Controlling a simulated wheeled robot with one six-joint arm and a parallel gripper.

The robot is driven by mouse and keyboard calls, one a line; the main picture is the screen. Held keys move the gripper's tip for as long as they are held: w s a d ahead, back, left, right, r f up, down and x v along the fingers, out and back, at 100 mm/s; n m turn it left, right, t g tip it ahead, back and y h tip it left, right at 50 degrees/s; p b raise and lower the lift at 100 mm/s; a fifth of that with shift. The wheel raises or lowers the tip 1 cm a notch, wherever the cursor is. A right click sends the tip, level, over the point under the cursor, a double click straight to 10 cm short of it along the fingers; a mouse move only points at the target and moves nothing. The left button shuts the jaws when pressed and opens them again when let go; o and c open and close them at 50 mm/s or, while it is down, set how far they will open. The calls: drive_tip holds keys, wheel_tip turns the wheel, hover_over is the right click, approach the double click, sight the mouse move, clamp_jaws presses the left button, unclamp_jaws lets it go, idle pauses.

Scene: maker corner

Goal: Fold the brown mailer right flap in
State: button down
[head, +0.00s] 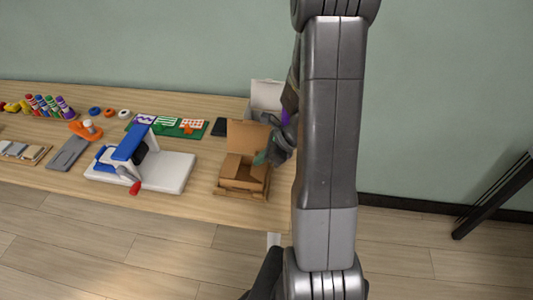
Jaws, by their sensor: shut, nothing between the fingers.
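The brown mailer (232,186) is an open cardboard box near the right front of the wooden table. Its lid (247,136) stands up at the back. The inside is partly visible, with flaps around the opening. My gripper (264,158) is shut, with nothing held, at the right side of the box. From this view I cannot tell whether it touches the right flap. The gripper and my arm hide much of the box's right side, and the right flap is not clear.
A white-based device with a blue arm (131,143) stands left of the box. A white box (267,95) and a dark flat item (219,127) lie behind. A green board (190,130) and several coloured bottles (48,105) are farther left. The table's front strip is clear.

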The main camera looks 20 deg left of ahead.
drive_tip(key=shift+a+r+h+p, duration=0.15)
drive_tip(key=shift+h+p, duration=0.15)
drive_tip(key=shift+p, duration=0.2)
drive_tip(key=shift+s+a+h+p, duration=0.1)
drive_tip(key=shift+a+h+p, duration=0.1)
drive_tip(key=shift+h+p, duration=0.35)
drive_tip(key=shift+a+f, duration=0.15)
drive_tip(key=shift+f, duration=0.05)
drive_tip(key=shift+s+a+f, duration=0.25)
drive_tip(key=shift+a+f, duration=0.7)
drive_tip(key=shift+a, duration=0.05)
drive_tip(key=shift+f, duration=0.1)
idle(0.3)
